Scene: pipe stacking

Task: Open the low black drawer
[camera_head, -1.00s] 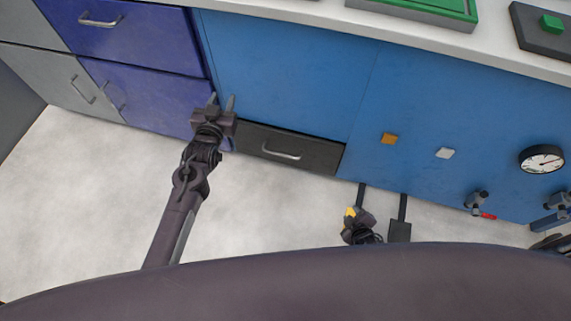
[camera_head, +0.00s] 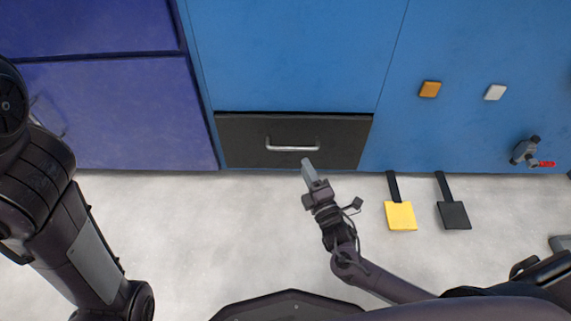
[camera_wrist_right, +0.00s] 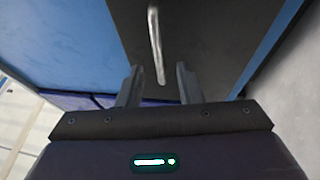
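The low black drawer (camera_head: 240,140) is at the bottom of the blue cabinet and looks shut. Its silver bar handle (camera_head: 293,146) runs level across its front. My right gripper (camera_head: 308,166) is just below and in front of the handle. The handle (camera_wrist_right: 154,40) lies ahead, roughly in line with the gap, and seems not touched. My left arm shows at the left of the head view, but its gripper is out of the picture.
Purple-blue drawers (camera_head: 110,110) stand left of the blue cabinet (camera_head: 300,50). To the right are a yellow pedal (camera_head: 400,216), a black pedal (camera_head: 454,215), an orange button (camera_head: 430,89), a white button (camera_head: 495,92) and a red-handled valve (camera_head: 528,150). The pale floor is otherwise open before the drawer.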

